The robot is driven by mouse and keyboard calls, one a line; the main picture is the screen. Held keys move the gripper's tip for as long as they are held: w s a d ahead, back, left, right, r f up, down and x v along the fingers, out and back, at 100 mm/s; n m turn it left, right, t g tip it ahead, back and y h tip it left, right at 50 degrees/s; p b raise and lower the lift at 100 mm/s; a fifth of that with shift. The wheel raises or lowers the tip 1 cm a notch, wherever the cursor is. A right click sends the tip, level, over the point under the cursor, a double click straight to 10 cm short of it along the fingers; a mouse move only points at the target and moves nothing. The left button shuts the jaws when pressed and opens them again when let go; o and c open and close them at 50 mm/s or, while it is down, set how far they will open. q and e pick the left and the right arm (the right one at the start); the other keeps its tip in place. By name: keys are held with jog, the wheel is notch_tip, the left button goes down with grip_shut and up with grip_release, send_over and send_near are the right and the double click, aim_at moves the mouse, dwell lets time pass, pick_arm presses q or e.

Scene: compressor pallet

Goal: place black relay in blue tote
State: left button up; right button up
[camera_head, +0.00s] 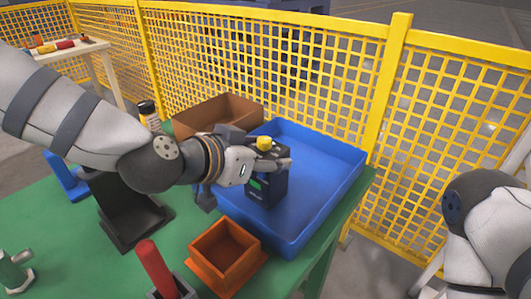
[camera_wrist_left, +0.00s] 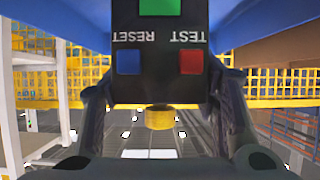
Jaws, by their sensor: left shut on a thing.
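The black relay (camera_head: 268,187) is a dark box with a yellow knob on top and a green mark on its side. My left gripper (camera_head: 272,163) is shut on its upper part. In the left wrist view the relay (camera_wrist_left: 160,80) sits between the two fingers (camera_wrist_left: 160,110), showing TEST and RESET labels with red and blue buttons. The blue tote (camera_head: 325,170) is a wide shallow tray on the green table. The relay is upright over the tote's near left part; I cannot tell whether it touches the floor. My right gripper is not in view.
A brown box (camera_head: 215,113) stands behind the arm, left of the tote. An orange open bin (camera_head: 225,257) and a red-handled thing (camera_head: 154,268) are at the front. A black stand (camera_head: 132,215) is at left. A yellow fence (camera_head: 300,60) runs behind the table.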

pick_arm(q)
jog(key=shift+w+r, duration=0.1)
jog(key=shift+w, duration=0.15)
jog(key=o, duration=1.6)
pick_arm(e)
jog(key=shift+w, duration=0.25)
pick_arm(q)
jog(key=shift+r, duration=0.15)
jog(key=p+v, duration=0.3)
jog(key=v, duration=0.9)
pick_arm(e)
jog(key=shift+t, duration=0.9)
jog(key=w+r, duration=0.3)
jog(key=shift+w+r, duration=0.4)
pick_arm(q)
jog(key=shift+a, duration=0.1)
